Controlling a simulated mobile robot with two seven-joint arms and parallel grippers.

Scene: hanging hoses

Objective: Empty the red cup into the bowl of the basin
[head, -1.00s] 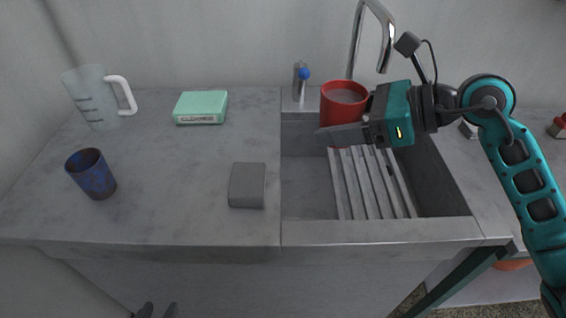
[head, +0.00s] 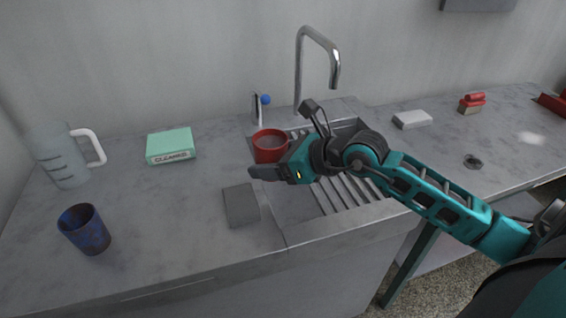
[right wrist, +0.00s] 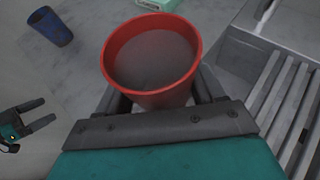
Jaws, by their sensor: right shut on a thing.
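The red cup (head: 268,148) is held upright by my right gripper (head: 272,170), near the basin's back-left corner. In the right wrist view the cup (right wrist: 150,88) is nearly full of a grey-brown content, and the fingers clasp it from both sides. The basin (head: 335,228) is set in the counter, with ribbed slats (head: 345,192) in it. My arm hides part of its inside. My left gripper (right wrist: 42,115) shows only in the right wrist view, at the left edge, with its fingers apart and nothing between them.
A faucet (head: 299,70) stands behind the basin, beside a blue-knobbed dispenser (head: 257,108). A grey block (head: 241,205) lies left of the basin. A blue cup (head: 85,230), clear jug (head: 62,158) and green box (head: 170,146) stand farther left. A white block (head: 412,119) and red brush (head: 472,103) lie right.

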